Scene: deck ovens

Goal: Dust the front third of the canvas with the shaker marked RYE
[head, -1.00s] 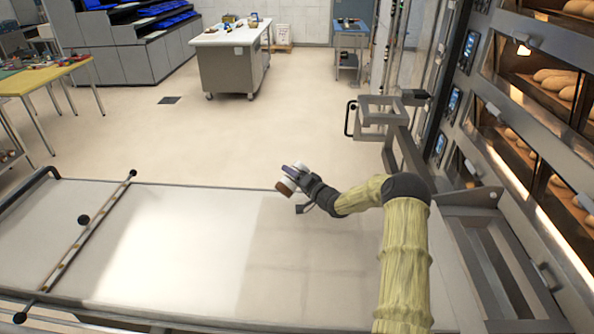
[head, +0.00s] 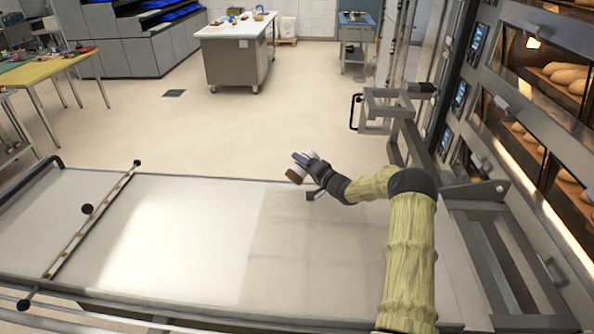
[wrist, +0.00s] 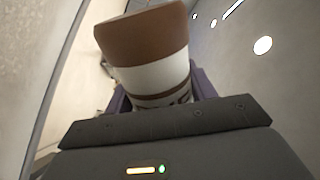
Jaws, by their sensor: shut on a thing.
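My gripper (head: 306,163) is shut on a shaker (wrist: 150,75) over the far edge of the canvas. The shaker is white with a brown cap and a brown band, and is tilted, with its brown end toward the lower left in the head view (head: 295,175). Dark lettering on its side is partly hidden by the jaw in the wrist view, and I cannot read it. The pale canvas (head: 190,235) lies flat across the foreground. Its left part is bright and its right part is greyer. I cannot tell whether either part carries flour.
A rail with black knobs (head: 95,215) crosses the canvas at the left. Deck ovens with loaves (head: 535,130) stand close on the right, beside a grey metal frame (head: 390,108). The floor (head: 250,125) beyond the canvas is clear up to a white-topped table (head: 235,30).

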